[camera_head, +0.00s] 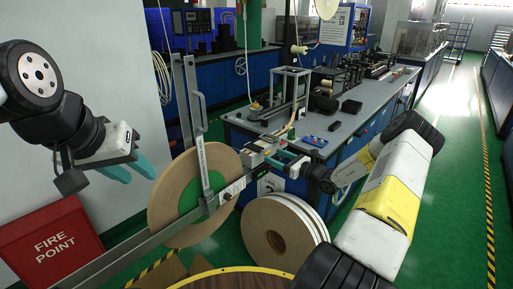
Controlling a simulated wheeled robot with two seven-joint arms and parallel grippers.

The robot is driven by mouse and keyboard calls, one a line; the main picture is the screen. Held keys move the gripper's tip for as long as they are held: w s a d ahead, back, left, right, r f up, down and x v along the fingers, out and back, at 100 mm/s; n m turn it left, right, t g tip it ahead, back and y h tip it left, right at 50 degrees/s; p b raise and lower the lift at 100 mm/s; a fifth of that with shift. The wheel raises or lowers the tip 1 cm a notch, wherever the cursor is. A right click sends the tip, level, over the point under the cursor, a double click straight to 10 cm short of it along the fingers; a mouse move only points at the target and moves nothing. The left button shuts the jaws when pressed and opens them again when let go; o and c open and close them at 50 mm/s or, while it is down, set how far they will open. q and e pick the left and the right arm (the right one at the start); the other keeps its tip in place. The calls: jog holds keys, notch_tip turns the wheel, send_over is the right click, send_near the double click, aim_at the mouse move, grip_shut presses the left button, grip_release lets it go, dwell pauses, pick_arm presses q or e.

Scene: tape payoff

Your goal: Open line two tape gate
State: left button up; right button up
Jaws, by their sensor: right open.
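A tall grey metal bar with a handle (198,110) stands upright in front of a large tan tape roll (165,205) with a green core. It meets a long grey rail (130,248) running from lower left up to the blue bench. I cannot tell for sure which part is the line two tape gate. My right gripper (279,160) is open, with teal fingers at the small mechanism (254,158) by the bench corner; contact is unclear. My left gripper (131,172) is open and empty, left of the roll and apart from it.
More tape rolls (285,230) stand on the floor below the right gripper. A red fire point box (50,243) is at lower left. The blue bench (345,125) carries tools and small parts. Green floor (450,190) is clear at the right.

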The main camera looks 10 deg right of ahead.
aim_at(258, 148)
jog(key=x, duration=0.5)
grip_shut()
